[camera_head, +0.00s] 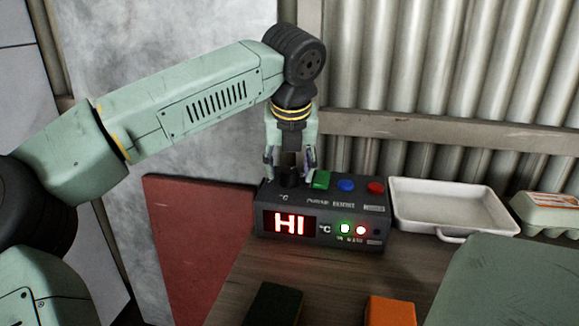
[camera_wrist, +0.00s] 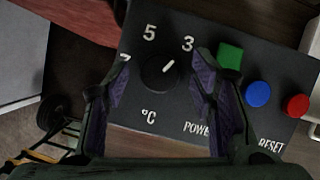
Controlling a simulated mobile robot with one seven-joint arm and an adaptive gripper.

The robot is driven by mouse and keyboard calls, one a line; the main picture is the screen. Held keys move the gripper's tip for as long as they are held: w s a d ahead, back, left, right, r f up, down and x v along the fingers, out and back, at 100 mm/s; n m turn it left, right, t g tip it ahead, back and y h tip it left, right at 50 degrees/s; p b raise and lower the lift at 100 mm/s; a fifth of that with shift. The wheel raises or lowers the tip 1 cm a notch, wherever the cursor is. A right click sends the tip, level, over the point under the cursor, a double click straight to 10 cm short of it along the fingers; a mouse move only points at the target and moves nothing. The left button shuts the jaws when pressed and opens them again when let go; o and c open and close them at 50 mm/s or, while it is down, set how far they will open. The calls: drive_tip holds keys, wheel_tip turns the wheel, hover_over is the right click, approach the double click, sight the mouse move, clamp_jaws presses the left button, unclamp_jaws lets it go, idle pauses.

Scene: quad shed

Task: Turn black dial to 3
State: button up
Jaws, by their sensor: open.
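The black dial (camera_wrist: 158,74) is on the top face of a dark control box (camera_head: 330,200), with white numbers 5, 3 and a partly hidden 7 around it. Its white pointer line aims up and right, toward the 3. In the head view the dial (camera_head: 288,181) sits at the box's left, just under my gripper (camera_head: 289,170). My gripper is open, pointing down, with one purple-padded finger on each side of the dial in the wrist view. Gaps show between the pads and the dial; their height relative to it is hard to tell.
A green switch (camera_head: 321,179), a blue button (camera_head: 346,186) and a red button (camera_head: 375,188) are close to the right of the dial. The box's display (camera_head: 289,223) reads HI. A white tray (camera_head: 450,205) and an egg carton (camera_head: 548,210) are farther right.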

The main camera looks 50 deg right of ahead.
drive_tip(key=v, duration=1.1)
drive_tip(key=shift+a+r, duration=0.15)
drive_tip(key=shift+r, duration=0.2)
drive_tip(key=shift+s, duration=0.25)
